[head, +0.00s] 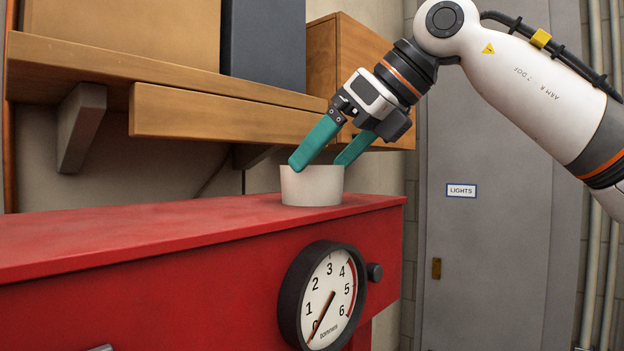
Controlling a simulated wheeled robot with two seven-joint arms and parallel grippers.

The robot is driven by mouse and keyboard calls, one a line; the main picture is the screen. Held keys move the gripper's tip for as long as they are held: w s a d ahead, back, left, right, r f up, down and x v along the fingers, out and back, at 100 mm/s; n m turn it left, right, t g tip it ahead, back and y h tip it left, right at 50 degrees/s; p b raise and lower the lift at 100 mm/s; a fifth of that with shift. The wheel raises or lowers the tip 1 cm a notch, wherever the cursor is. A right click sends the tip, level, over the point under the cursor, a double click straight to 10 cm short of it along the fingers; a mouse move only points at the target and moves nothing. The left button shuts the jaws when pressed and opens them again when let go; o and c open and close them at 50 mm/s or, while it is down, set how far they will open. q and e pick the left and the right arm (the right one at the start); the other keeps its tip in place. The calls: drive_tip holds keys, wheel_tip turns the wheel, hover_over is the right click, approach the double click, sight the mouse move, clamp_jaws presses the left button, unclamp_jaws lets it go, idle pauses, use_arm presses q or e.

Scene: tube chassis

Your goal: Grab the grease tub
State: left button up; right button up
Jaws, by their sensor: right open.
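A short off-white tub (312,188), which I take for the grease tub, stands upright on the red top near its right end. My right gripper (326,160) reaches down to it from the upper right. Its two green fingers are spread apart at the tub's rim, one in front of the left part and one at the right part. I cannot tell whether the fingers touch the tub. The tub's inside and any label are hidden. My left gripper is not in view.
The tub stands on a red cabinet (130,228) with a round dial gauge (328,300) on its front. A wooden shelf (220,115) with boxes overhangs it close behind. A grey door (485,240) is at right. The red top left of the tub is clear.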

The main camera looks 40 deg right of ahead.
sight(304, 178)
drive_tip(key=p+x, duration=0.2)
drive_tip(key=x, duration=0.3)
drive_tip(key=shift+w+r+p, duration=0.2)
drive_tip(key=shift+p, duration=0.1)
drive_tip(key=shift+w+f, duration=0.2)
drive_tip(key=shift+f, duration=0.05)
drive_tip(key=shift+w+f, duration=0.1)
drive_tip(key=shift+c, duration=0.6)
drive_tip(key=c, duration=0.6)
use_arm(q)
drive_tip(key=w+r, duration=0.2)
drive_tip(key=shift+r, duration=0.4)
use_arm(e)
drive_tip(key=c, duration=0.6)
